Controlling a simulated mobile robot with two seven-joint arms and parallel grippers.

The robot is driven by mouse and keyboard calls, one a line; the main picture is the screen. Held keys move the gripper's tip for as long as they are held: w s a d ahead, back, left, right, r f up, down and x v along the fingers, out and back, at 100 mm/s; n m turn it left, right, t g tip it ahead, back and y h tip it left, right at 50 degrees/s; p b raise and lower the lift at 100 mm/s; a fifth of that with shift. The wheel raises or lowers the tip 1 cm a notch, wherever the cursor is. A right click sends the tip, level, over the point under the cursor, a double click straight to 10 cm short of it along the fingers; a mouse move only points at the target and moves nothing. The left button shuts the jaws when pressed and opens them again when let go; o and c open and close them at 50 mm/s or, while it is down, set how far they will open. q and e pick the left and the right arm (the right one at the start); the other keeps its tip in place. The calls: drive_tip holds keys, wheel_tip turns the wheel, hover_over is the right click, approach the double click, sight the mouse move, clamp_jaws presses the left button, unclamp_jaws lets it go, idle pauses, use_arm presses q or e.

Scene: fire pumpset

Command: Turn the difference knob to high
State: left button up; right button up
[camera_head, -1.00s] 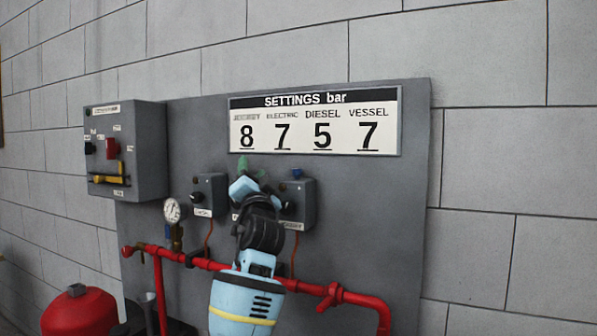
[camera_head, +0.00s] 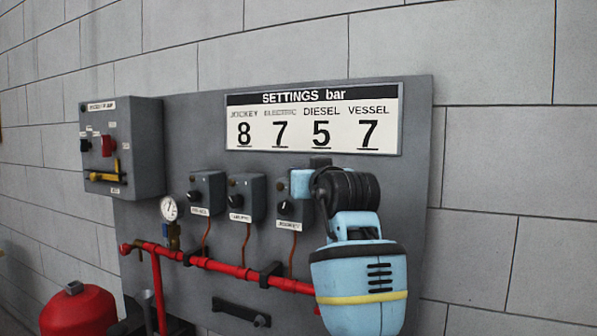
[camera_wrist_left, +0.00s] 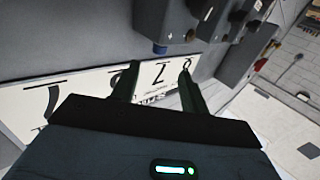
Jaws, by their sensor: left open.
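Three grey switch boxes on the panel each carry a black front knob: left knob (camera_head: 194,196), middle knob (camera_head: 236,201) and right knob (camera_head: 285,208). Their labels are too blurred to read, so I cannot tell which is the difference knob. A small dark blue knob (camera_wrist_left: 160,48) juts from a box in the left wrist view. My left arm covers the right side of the right box in the head view, hiding its fingertips. In the left wrist view my left gripper (camera_wrist_left: 158,80) is open and empty, its fingers in front of the settings sign (camera_wrist_left: 90,82). My right gripper is out of view.
The settings sign (camera_head: 315,120) is above the boxes. A control cabinet (camera_head: 123,145) with a yellow handle is at left. A red tank (camera_head: 78,312) stands lower left.

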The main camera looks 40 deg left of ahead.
use_arm(q)
drive_tip(key=x, duration=0.7)
drive_tip(key=shift+p, duration=0.35)
drive_tip(key=shift+w+a+f, duration=0.1)
drive_tip(key=shift+w+a, duration=0.25)
drive_tip(key=shift+c, duration=0.3)
drive_tip(key=shift+s, duration=0.1)
drive_tip(key=c, duration=0.9)
